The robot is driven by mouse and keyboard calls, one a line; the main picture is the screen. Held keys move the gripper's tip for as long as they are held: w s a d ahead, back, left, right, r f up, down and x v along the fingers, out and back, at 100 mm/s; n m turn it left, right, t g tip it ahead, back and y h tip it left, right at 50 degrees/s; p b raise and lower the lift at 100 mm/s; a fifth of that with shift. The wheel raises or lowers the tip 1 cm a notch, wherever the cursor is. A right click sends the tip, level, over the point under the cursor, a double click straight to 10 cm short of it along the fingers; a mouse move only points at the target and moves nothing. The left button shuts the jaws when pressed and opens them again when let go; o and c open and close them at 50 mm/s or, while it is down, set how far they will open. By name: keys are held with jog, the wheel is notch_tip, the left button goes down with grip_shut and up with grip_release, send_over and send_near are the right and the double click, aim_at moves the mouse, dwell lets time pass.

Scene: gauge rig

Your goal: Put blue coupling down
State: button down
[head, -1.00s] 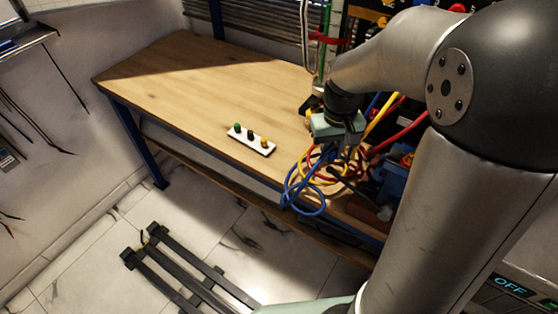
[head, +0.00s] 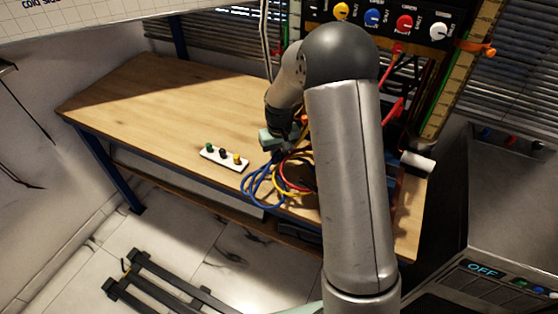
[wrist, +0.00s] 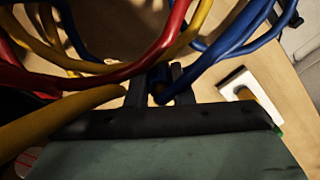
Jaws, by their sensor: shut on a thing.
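My gripper (wrist: 160,98) is shut, with a small blue piece (wrist: 159,90) between its two dark fingers in the wrist view. This looks like the blue coupling on the end of a blue hose. The piece is mostly hidden by the fingers. In the head view my gripper's teal body (head: 275,139) is above the bench, right of the white block, and its fingertips are hard to make out. Blue hose loops (head: 262,188) hang below it at the bench's front edge.
A white block (head: 223,158) with green, black and yellow knobs lies on the wooden bench (head: 150,95). Red and yellow hoses (wrist: 110,75) crowd around the fingers. A panel with coloured knobs (head: 385,20) stands behind. The bench's left side is clear.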

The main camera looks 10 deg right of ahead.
aim_at(279, 170)
jog(key=shift+w+f, duration=0.15)
jog(key=shift+f, duration=1.5)
jog(key=shift+f, duration=0.2)
jog(key=c, duration=1.3)
grip_release()
jog(key=shift+o, duration=0.2)
